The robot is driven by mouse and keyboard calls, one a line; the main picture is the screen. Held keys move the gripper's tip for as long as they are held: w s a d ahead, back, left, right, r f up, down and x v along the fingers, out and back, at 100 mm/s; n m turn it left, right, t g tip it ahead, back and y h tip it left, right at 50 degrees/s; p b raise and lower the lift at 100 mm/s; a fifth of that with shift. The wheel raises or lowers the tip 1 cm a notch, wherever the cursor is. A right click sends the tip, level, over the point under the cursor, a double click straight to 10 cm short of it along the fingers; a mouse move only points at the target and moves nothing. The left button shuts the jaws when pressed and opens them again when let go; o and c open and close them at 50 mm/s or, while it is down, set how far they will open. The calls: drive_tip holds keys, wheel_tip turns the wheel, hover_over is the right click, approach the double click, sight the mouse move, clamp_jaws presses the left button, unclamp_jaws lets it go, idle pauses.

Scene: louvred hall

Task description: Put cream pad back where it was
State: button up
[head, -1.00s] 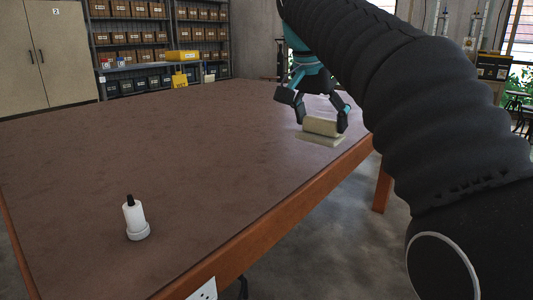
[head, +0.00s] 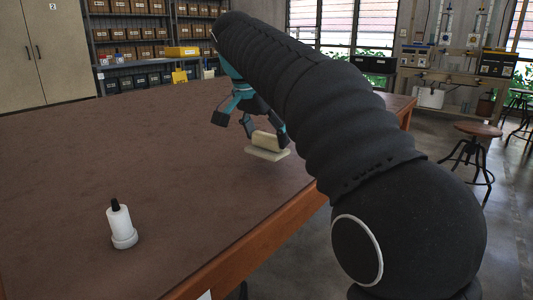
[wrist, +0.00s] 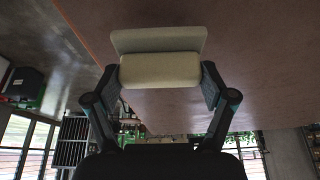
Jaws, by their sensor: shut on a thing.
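The cream pad (head: 268,153) has a flat plate with a rounded block on top. My gripper (head: 264,138) is shut on the block, one finger at each side, near the right-hand part of the brown table (head: 130,150). The plate looks roughly level, close over the tabletop; I cannot tell whether it touches. In the wrist view the cream pad (wrist: 160,70) sits between the two fingertips of my gripper (wrist: 160,84), with the thin plate beyond the block. My arm covers part of the table behind.
A white bottle with a black top (head: 121,224) stands upright near the front left of the table. The table between it and the pad is bare. The table's wooden edge (head: 255,238) runs close right of the pad. Shelves, a cabinet and stools (head: 474,150) stand beyond.

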sight(264, 146)
drive_tip(key=shift+f+b, duration=0.7)
drive_tip(key=shift+f, duration=1.3)
drive_tip(key=shift+f, duration=0.1)
drive_tip(key=o, duration=0.9)
drive_tip(key=shift+c, duration=0.2)
drive_tip(key=p+v, duration=0.4)
drive_tip(key=v, duration=0.8)
drive_tip(key=shift+d, duration=0.1)
